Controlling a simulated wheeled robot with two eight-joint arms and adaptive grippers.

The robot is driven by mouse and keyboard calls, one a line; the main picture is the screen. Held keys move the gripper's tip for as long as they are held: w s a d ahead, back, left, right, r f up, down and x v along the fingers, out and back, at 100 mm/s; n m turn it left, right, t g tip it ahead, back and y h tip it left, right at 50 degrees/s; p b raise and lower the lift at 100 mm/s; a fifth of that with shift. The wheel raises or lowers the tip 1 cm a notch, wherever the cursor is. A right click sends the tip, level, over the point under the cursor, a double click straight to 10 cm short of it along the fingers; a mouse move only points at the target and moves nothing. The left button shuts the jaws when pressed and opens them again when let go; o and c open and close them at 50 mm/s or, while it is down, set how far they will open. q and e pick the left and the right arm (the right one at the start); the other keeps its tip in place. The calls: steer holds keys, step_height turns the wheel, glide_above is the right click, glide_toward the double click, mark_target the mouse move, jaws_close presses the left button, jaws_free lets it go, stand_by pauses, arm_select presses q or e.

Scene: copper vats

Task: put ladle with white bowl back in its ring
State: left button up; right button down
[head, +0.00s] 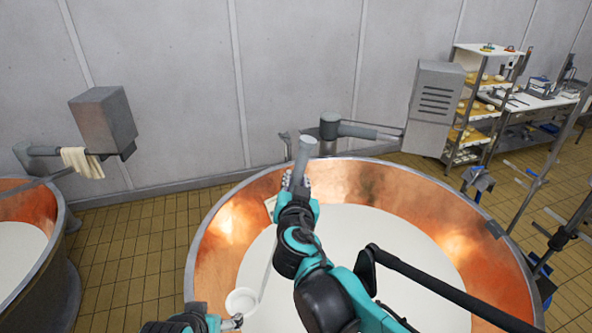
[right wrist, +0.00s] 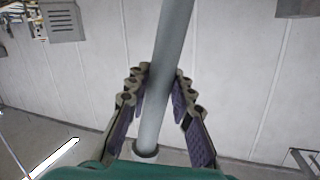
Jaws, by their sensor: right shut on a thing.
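The ladle's white bowl (head: 241,301) is at the lower left inside the middle copper vat, over the white liquid. Its thin rod slants up to a thick grey handle (head: 304,155). My right gripper (head: 297,184) is shut on this handle near the vat's far rim. In the right wrist view the handle (right wrist: 166,75) stands between the two fingers (right wrist: 160,105), with a dark collar at its lower end. My left gripper (head: 215,321) is low beside the bowl, partly cut off by the frame; its jaw state is unclear. I cannot make out the ring clearly.
The copper vat (head: 232,228) holds white liquid. A grey arm with a box (head: 433,105) stands behind it. Another vat (head: 62,225) is at the left, near a cloth (head: 82,162) on a bar. Shelves (head: 478,100) are at the back right. Tiled floor lies between the vats.

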arm_select(q)
step_height(320, 180, up, 5)
steer(key=p, duration=0.4)
steer(key=shift+f, duration=0.2)
arm_select(e)
steer(key=s+r, duration=0.2)
steer(key=s, duration=2.3)
steer(key=shift+r, duration=0.25)
